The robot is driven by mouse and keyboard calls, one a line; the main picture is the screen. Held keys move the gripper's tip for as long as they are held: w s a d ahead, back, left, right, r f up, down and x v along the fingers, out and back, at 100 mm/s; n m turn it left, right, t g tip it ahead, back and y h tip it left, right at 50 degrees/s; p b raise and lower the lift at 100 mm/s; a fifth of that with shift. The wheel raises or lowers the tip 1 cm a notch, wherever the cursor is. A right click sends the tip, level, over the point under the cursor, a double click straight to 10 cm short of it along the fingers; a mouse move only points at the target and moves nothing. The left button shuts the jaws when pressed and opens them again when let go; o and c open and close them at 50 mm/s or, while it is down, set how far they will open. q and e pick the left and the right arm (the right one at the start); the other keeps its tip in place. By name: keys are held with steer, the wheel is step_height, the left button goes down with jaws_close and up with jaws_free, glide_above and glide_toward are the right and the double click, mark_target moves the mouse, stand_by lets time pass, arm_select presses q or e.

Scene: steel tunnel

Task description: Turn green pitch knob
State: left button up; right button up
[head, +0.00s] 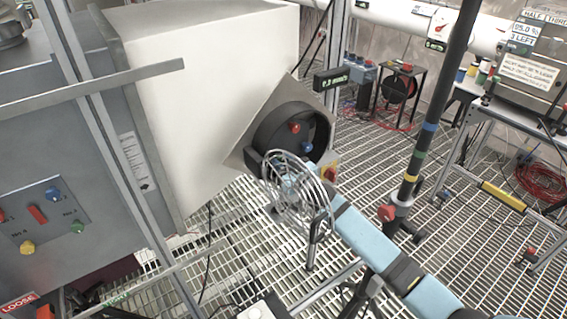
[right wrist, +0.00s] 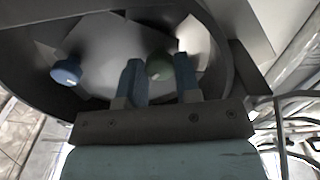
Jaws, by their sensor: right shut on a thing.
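The green pitch knob (right wrist: 159,65) shows in the right wrist view as a dark green round knob inside a dark round housing. My right gripper (right wrist: 158,72) has one blue finger on each side of it and is shut on it. In the head view my right gripper (head: 288,168) is at the lower edge of the round housing (head: 263,135), and the green knob is hidden there. A blue knob (head: 307,147) and a red knob (head: 295,128) sit in the housing. The blue knob (right wrist: 66,71) also shows left of the fingers in the wrist view. My left gripper is out of view.
A round wire guard (head: 322,215) stands in front of my right gripper. A dark upright pole (head: 433,100) with coloured bands rises beside my right arm. A grey panel (head: 50,205) with several coloured knobs is at left. The grating floor (head: 235,245) is open below.

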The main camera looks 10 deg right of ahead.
steer(key=shift+n, duration=0.3)
steer(key=n+p, duration=0.1)
steer(key=n, duration=0.1)
steer(key=shift+n, duration=2.5)
steer(key=o, duration=0.9)
steer(key=v, duration=1.4)
steer(key=shift+w, duration=0.1)
